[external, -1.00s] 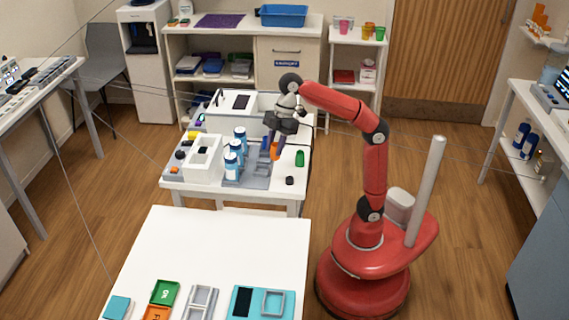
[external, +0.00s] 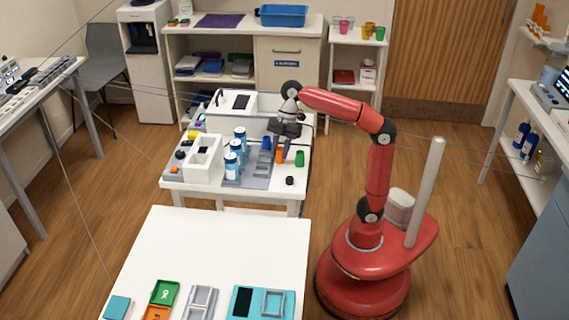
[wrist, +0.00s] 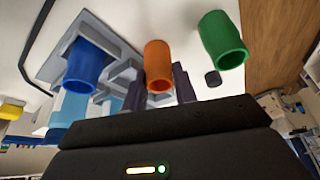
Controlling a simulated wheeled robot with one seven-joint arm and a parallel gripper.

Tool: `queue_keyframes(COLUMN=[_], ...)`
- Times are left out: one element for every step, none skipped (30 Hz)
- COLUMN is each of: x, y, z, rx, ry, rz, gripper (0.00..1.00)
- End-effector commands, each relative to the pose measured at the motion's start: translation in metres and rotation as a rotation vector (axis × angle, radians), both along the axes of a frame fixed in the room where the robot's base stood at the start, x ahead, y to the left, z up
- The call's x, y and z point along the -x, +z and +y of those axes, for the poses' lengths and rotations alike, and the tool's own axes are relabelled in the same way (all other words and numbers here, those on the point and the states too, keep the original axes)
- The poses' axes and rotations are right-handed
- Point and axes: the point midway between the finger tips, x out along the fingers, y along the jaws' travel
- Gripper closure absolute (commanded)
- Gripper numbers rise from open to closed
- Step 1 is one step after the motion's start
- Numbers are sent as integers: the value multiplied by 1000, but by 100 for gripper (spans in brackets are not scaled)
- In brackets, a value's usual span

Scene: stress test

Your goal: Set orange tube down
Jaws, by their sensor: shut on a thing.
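The orange tube (external: 279,155) is upright between the fingers of my gripper (external: 284,147), over the right part of the far white table. In the wrist view the orange tube (wrist: 158,62) shows between the dark fingers of my gripper (wrist: 160,88), which is shut on it. I cannot tell whether its bottom touches the table. The blue tube (wrist: 86,64) is to its left at the grey rack (wrist: 62,62). The green tube (wrist: 222,40) stands apart to its right on the table.
A small black cap (external: 290,180) lies on the table in front of the green tube. Several blue-and-white bottles (external: 232,165) and a white box (external: 203,160) stand to the left. A large white bin (external: 240,112) is behind. The table's right edge is close to the green tube.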

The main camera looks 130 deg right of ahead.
Motion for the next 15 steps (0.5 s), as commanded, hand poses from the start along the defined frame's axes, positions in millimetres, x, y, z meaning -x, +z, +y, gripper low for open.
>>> queue_keyframes(x=[0, 0, 0, 0, 0, 0, 0, 0, 0, 0, 0, 0, 0, 0, 0], y=[1, 1, 1, 1, 1, -1, -2, -3, -2, -2, -2, -2, -2, -2, -2], z=[0, 0, 0, 0, 0, 0, 0, 0, 0, 0, 0, 0, 0, 0, 0], rx=[1, 1, 1, 1, 1, 0, 0, 0, 1, 1, 1, 1, 1, 1, 2], ry=[0, 0, 0, 0, 0, 0, 0, 0, 0, 0, 0, 0, 0, 0, -1], rz=[0, 0, 0, 0, 0, 0, 0, 0, 0, 0, 0, 0, 0, 0, -1], gripper=[94, 94, 94, 94, 94, 94, 94, 94, 70, 66, 62, 56, 53, 50, 50])
